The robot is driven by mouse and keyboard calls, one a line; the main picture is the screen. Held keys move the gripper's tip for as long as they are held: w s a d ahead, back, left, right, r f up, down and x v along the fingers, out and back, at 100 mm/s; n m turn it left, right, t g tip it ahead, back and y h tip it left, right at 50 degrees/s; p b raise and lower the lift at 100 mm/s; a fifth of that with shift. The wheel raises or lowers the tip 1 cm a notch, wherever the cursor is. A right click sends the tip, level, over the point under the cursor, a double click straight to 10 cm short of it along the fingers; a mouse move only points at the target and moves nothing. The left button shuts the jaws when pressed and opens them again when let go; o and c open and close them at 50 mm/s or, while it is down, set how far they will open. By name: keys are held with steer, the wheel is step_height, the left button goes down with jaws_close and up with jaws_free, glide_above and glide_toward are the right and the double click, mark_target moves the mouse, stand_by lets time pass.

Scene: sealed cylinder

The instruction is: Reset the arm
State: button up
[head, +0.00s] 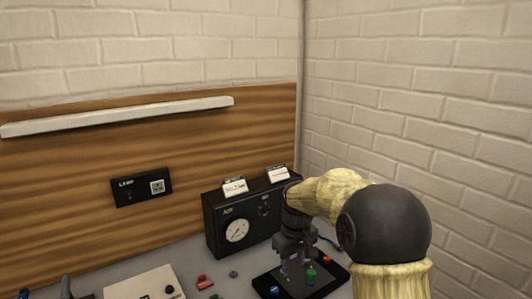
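My arm reaches in from the lower right and bends down toward the bench. My gripper (297,266) points down over a black tray or plate (332,272) at the right end of the bench. Something purplish shows at its fingertips, too small to tell whether it is held. A small green object (311,275) stands on the plate close beside the fingers. A blue object (275,291) and a red one (327,260) are also on the plate. The arm hides part of the plate.
A black box with a dial (237,231) stands behind the gripper, with white labels on top. Red pieces (204,282) and a white panel (146,284) lie left. A black lamp plate (141,187) and a white bar (118,117) are on the wooden backboard. Brick walls close the corner.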

steer(key=s+d+f+m, duration=0.1)
steer(key=s+d+m, duration=0.1)
steer(key=s, duration=0.5)
steer(key=s+d+f+m+t, duration=0.1)
steer(key=s+d+f+m, duration=0.1)
steer(key=s, duration=0.5)
steer(key=s+d+f+m, duration=0.2)
steer(key=s+d, duration=0.2)
steer(key=s, duration=0.3)
steer(key=shift+s+t, duration=0.3)
steer(key=shift+s, duration=0.05)
